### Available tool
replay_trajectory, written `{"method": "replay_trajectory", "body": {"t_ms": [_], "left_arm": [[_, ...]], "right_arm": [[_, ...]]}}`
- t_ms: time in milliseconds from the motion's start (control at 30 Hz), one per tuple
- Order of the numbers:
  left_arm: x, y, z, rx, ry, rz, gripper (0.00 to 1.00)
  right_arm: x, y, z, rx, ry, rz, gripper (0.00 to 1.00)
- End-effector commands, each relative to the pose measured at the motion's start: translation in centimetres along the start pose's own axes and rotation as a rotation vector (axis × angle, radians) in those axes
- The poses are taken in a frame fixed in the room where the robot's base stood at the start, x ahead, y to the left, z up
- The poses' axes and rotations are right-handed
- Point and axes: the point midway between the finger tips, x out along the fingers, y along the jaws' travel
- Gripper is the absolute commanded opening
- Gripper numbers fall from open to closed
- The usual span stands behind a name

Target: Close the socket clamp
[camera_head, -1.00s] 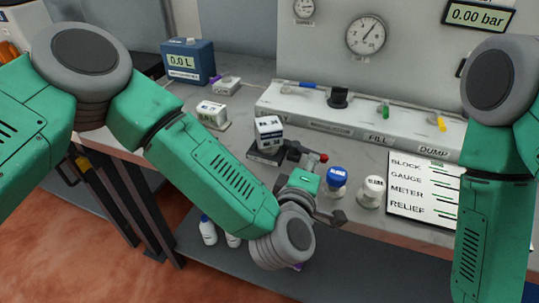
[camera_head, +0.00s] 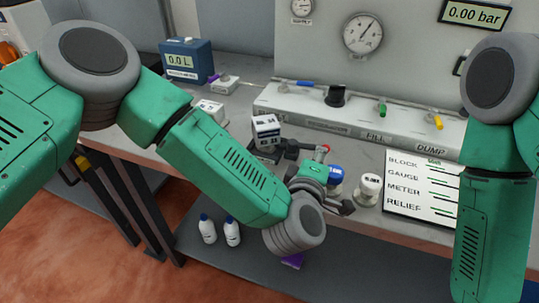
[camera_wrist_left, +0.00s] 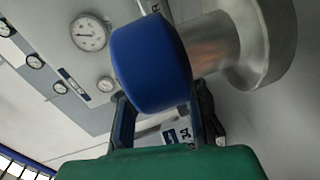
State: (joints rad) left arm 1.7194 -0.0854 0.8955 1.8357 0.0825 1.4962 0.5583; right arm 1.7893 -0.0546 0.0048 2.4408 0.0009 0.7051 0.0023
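The socket clamp (camera_head: 289,147) is a dark fixture on the bench with a lever ending in a red knob (camera_head: 326,148). A white labelled block (camera_head: 266,131) stands at its left end. My left gripper (camera_head: 317,174) is in front of the clamp, on the near side of the red knob, and hides part of the fixture. In the left wrist view its dark fingers (camera_wrist_left: 165,118) are spread apart, with a white labelled object (camera_wrist_left: 176,131) beyond them. I cannot tell whether the clamp is open or shut. My right gripper is outside the frames.
A white-topped jar (camera_head: 369,188) and a label board (camera_head: 423,188) lie further right. A valve panel (camera_head: 360,125) runs behind.

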Motion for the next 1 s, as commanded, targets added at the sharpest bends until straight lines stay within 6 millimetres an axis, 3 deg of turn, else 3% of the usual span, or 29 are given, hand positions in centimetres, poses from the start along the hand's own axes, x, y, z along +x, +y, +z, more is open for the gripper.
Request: {"method": "replay_trajectory", "body": {"t_ms": [233, 367, 800, 1000], "left_arm": [[-0.1, -0.1, 0.1, 0.0, -0.003, -0.003, 0.0], [-1.1, -0.2, 0.1, 0.001, -0.005, -0.004, 0.0], [-9.8, -0.1, 0.0, -0.001, -0.003, -0.001, 0.0], [-11.8, -0.1, 0.0, 0.0, 0.0, 0.0, 0.0]], "right_arm": [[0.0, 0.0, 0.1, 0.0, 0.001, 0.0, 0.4], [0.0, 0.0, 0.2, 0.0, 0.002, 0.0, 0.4], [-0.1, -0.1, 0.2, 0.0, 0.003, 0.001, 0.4], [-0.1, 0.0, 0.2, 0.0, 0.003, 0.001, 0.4]]}}
